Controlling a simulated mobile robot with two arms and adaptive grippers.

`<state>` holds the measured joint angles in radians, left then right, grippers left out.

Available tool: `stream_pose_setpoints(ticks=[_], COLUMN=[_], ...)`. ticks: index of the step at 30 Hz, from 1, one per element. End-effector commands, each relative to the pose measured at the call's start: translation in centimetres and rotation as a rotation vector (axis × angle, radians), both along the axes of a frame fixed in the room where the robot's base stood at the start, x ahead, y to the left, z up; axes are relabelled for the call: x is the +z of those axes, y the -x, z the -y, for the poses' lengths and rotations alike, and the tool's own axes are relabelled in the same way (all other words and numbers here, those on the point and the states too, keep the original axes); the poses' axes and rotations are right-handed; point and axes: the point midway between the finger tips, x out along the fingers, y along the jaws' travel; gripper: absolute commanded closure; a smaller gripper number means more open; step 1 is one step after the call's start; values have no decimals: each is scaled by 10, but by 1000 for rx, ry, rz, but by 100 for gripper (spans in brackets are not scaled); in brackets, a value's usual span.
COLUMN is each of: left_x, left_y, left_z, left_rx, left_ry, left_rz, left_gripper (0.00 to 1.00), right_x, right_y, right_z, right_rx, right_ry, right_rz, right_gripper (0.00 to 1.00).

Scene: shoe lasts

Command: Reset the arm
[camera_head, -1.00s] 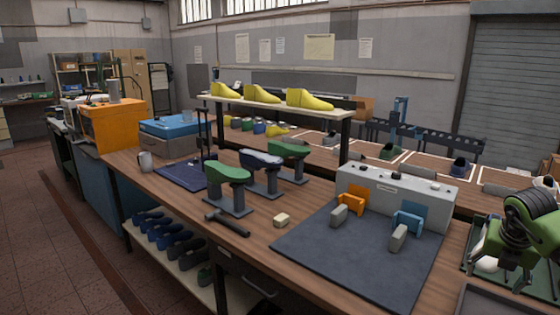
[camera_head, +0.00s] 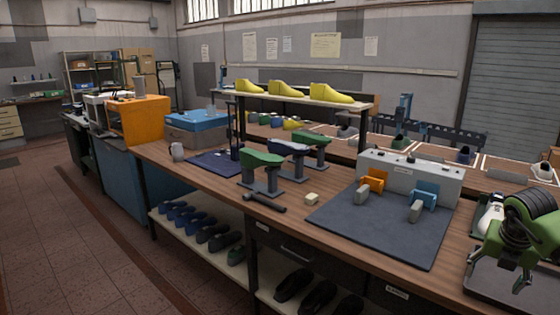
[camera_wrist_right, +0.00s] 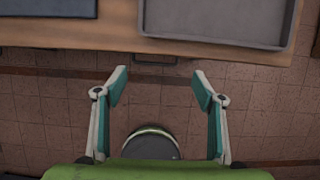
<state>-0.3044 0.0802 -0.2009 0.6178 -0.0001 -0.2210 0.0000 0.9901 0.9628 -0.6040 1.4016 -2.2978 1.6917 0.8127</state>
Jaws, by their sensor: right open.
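My right arm comes in at the right edge of the head view. Its gripper (camera_head: 497,279) points down beside the bench's front right part. In the right wrist view the right gripper (camera_wrist_right: 160,88) is open, with two spread fingers and nothing between them. The tiled floor and a dark round thing, perhaps part of my base, show beyond the fingers. The workbench (camera_head: 228,176) edge and a grey tray (camera_wrist_right: 215,22) lie ahead of the fingertips. My left gripper is not in view.
A dark mat (camera_head: 385,230) lies before a grey machine (camera_head: 410,175) with orange and blue clamps. Green and dark shoe lasts (camera_head: 262,159) stand on posts by a hammer (camera_head: 265,203). Yellow lasts (camera_head: 325,93) sit on a raised shelf. Floor at left is clear.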

Motion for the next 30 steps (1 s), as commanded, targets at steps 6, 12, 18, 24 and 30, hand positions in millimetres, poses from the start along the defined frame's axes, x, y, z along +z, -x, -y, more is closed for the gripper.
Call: stream_pose_setpoints(ticks=[6,12,18,24,30], left_x=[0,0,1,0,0], left_y=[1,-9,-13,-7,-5], left_z=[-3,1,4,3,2], left_rx=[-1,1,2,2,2], left_ry=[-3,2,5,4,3], left_rz=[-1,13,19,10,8], left_gripper=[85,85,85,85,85], right_x=[-28,-60,-103,-168,-251], right_y=[-8,-16,-23,-25,-22], right_z=[-28,-65,-123,-224,-297], right_rx=[59,124,196,207,-158], right_ry=[-89,-213,-408,-799,-1295], right_rz=[-5,-1,15,89,301], right_gripper=[37,37,37,37,37])
